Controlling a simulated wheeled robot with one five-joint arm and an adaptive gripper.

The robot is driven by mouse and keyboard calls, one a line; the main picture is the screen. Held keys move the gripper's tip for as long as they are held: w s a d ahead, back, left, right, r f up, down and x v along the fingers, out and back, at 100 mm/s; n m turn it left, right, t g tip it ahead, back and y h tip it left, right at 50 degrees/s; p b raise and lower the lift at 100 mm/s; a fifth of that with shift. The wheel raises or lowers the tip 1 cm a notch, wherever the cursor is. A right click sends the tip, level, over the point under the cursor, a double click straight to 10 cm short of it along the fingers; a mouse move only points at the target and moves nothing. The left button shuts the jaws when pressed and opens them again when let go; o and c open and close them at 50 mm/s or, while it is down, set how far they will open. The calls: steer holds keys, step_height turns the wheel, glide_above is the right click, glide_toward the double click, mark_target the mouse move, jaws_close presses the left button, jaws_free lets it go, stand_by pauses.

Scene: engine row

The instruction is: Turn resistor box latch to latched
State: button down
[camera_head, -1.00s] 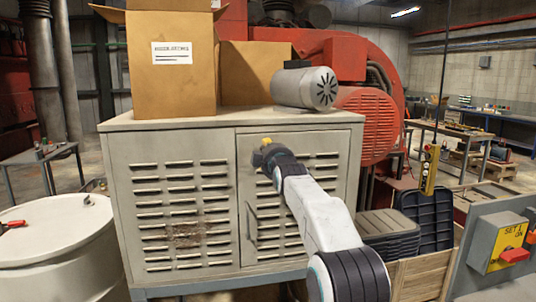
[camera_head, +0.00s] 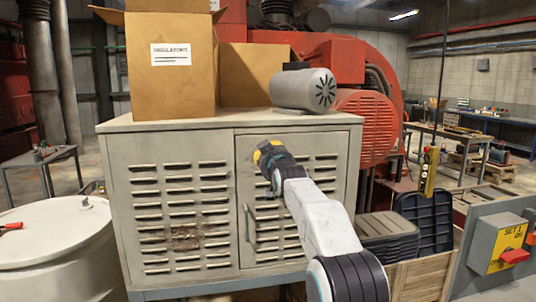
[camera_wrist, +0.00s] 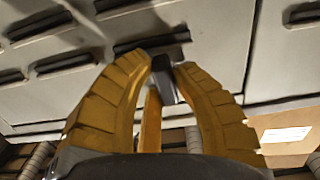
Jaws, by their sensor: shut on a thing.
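The resistor box is a grey louvred cabinet (camera_head: 180,145) with a door on its right half (camera_head: 335,150). My gripper (camera_head: 262,153) is at the upper left part of that door, by the seam between the panels. In the wrist view its yellow fingers (camera_wrist: 168,82) close around a small dark piece, the latch (camera_wrist: 166,68), near the slotted panel. In the head view my gripper hides the latch, so its angle is hard to tell. A thin door handle (camera_head: 250,225) stands below my gripper.
A cardboard box (camera_head: 170,75) and a grey motor (camera_head: 303,88) stand on the cabinet top. A white drum (camera_head: 50,245) is at the left. A wooden crate (camera_head: 425,278), black trays (camera_head: 425,218) and a switch box (camera_head: 497,243) are at the right.

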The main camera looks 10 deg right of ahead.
steer(key=shift+m, duration=0.4)
steer(key=c, duration=1)
jaws_free()
steer(key=shift+s, duration=0.1)
steer(key=shift+s+a, duration=0.1)
steer(key=shift+s, duration=5.75)
